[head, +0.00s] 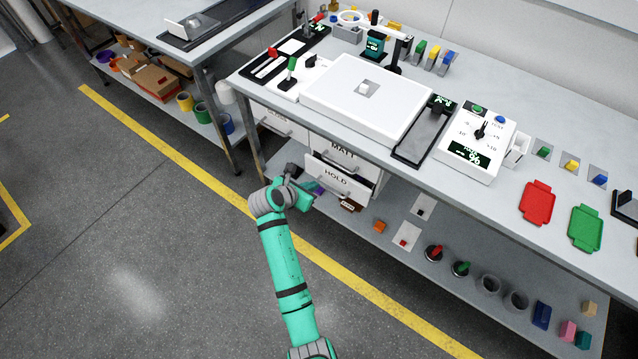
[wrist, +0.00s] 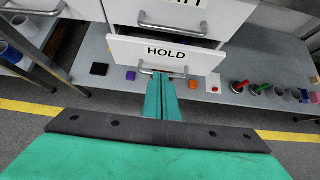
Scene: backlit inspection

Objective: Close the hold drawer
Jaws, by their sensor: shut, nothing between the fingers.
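The hold drawer (head: 338,179) is a white drawer front lettered HOLD under the workbench, below the MATT drawer (head: 343,152). It stands out from the cabinet, with a dark gap above its front. In the wrist view, the hold drawer (wrist: 165,52) fills the upper middle, and its grey handle (wrist: 163,73) runs below the lettering. My gripper (wrist: 162,80) is shut and empty, its fingertips at the handle's middle; I cannot tell whether they touch it. In the head view my wrist partly hides the area left of the drawer, and the fingertips are hard to make out.
The workbench (head: 280,112) overhangs the drawers. A lower shelf (head: 390,245) holds an orange block (head: 379,226), jars and small blocks to the right. A second bench (head: 150,20) stands at the left. The floor with a yellow line (head: 180,160) is clear.

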